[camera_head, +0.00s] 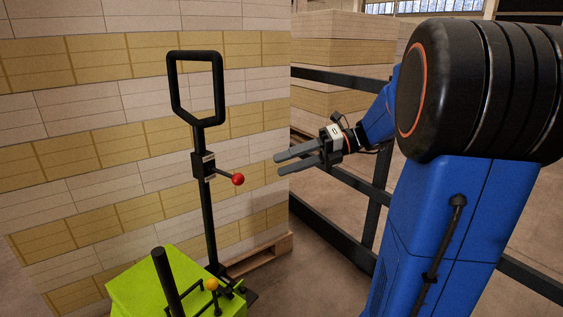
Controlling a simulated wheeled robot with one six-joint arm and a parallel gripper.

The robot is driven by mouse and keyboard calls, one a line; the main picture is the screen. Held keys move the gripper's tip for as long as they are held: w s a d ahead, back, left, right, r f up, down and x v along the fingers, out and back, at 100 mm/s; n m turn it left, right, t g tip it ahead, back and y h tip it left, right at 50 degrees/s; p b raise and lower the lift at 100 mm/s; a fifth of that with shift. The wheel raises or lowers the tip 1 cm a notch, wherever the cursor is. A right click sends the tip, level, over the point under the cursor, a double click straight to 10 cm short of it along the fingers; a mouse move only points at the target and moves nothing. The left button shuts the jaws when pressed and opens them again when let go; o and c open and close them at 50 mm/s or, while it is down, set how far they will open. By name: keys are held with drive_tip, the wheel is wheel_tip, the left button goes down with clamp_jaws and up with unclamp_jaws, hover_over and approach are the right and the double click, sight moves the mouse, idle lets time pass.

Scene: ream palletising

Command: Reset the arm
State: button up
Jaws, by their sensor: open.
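My gripper (278,165) is in the middle of the view, its two grey fingers pointing left. It is open, with nothing between the fingers. It is on the end of my blue and black arm (460,200), which fills the right side. The fingers are to the right of a red ball-tipped lever on a black post, apart from it in the picture.
A tall stack of white and yellow reams (90,130) stands on a wooden pallet (262,256) at left. A black looped handle (221,88) with a red knob (238,179) rises before it, beside a green machine body (150,285). A dark rail fence (345,178) runs behind my gripper.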

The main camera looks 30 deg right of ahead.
drive_tip(key=s+a+f+n+g+h, duration=0.3)
drive_tip(key=s+a+f+n+h, duration=0.3)
drive_tip(key=s+a+f+n, duration=0.45)
drive_tip(key=s+d+f+n+t+h, duration=0.3)
drive_tip(key=s+d+f+n+h, duration=0.2)
drive_tip(key=n, duration=1.8)
drive_tip(key=s+h, duration=0.3)
drive_tip(key=s, duration=0.1)
drive_tip(key=shift+s, duration=0.2)
drive_tip(key=shift+d, duration=0.1)
